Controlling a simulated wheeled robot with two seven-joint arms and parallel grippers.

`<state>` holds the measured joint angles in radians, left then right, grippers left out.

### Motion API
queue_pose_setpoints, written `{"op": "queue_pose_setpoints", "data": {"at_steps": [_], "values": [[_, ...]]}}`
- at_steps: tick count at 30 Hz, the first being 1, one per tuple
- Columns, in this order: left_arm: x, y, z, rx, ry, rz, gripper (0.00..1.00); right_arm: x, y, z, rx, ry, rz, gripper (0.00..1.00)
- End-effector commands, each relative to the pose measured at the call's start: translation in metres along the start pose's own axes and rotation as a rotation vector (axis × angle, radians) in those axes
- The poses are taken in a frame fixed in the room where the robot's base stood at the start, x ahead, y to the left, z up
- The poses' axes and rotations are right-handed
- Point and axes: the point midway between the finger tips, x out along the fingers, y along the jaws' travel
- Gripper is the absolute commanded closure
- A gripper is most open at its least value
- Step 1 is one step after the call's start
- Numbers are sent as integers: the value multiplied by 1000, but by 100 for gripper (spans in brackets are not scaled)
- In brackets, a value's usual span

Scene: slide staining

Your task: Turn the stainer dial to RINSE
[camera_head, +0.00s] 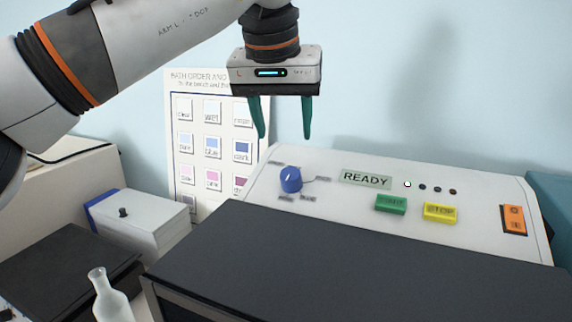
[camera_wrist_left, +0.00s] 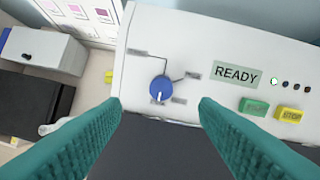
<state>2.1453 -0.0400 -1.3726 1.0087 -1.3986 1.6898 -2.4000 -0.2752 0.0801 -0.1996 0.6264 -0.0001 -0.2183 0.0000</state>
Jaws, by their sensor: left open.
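The blue stainer dial (camera_head: 291,179) sits on the left part of the white stainer panel (camera_head: 343,211). It also shows in the left wrist view (camera_wrist_left: 160,88), between the fingers, with its white mark toward the bottom. Small labels surround the dial, too blurred to read. The display (camera_head: 366,178) reads READY. My left gripper (camera_head: 284,134) is open and empty, its green fingers pointing down above and behind the dial, apart from it. My right gripper is not in view.
A green button (camera_head: 391,203), a yellow STOP button (camera_head: 440,212) and an orange switch (camera_head: 514,219) are on the panel. A colour chart (camera_head: 187,166) stands behind left. A white box (camera_head: 140,226) and a glass bottle (camera_head: 109,299) are at the left. A dark lid (camera_head: 350,265) lies in front.

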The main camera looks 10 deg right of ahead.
Motion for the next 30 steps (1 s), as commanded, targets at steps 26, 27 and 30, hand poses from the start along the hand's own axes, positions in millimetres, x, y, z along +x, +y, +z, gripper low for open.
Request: {"op": "queue_pose_setpoints", "data": {"at_steps": [26,27,30], "values": [[106,1,0,-2,1,-1,45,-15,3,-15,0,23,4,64],[106,1,0,-2,1,-1,45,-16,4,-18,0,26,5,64],[106,1,0,-2,1,-1,51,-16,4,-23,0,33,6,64]]}}
